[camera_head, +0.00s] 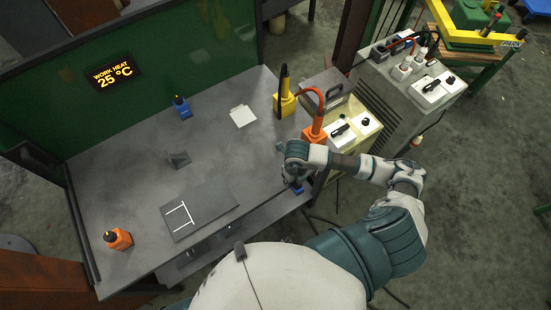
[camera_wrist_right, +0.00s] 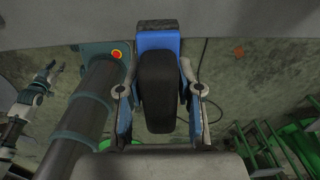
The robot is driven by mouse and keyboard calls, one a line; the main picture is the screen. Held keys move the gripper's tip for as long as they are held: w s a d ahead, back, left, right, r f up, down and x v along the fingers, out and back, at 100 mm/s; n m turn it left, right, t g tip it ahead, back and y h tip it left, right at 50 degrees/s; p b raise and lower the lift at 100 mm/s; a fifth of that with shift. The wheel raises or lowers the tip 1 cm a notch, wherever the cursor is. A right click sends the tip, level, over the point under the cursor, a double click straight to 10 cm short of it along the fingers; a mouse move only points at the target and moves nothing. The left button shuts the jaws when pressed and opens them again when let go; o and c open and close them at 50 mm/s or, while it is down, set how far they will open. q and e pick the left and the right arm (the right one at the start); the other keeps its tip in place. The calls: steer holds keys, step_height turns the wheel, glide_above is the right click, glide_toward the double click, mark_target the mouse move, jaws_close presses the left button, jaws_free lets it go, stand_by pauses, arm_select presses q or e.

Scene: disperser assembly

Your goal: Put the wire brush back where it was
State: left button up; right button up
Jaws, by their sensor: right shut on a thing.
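My right gripper (camera_head: 292,181) is at the right front edge of the workbench (camera_head: 140,185). In the right wrist view its two fingers (camera_wrist_right: 160,115) are shut on a blue and black thing (camera_wrist_right: 159,85), which I take to be the wire brush. The black part lies between the fingers, and the blue block is beyond it. Bristles cannot be made out. In the head view only a bit of blue (camera_head: 297,190) shows below the gripper. My left gripper is not in the head view; a small white and teal arm end (camera_wrist_right: 45,78) shows in the right wrist view, its fingers unclear.
A blue holder (camera_head: 183,110), a yellow holder (camera_head: 283,106) and an orange holder (camera_head: 120,239) stand on the bench. A dark plate with white marks (camera_head: 210,208) lies at the front. Machines (camera_head: 352,125) with a red cable stand right of the bench. The bench middle is mostly clear.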

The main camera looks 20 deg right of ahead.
glide_above(275, 161)
steer(key=shift+w+f+p, duration=0.1)
steer(key=shift+f+p, duration=0.35)
steer(key=shift+f, duration=0.15)
step_height(275, 161, down, 3)
steer(key=shift+f, duration=0.1)
steer(key=shift+d+f, duration=0.1)
steer(key=shift+f, duration=0.05)
steer(key=shift+f, duration=0.1)
steer(key=o, duration=1.1)
step_height(275, 161, up, 12)
steer(key=shift+r, duration=0.1)
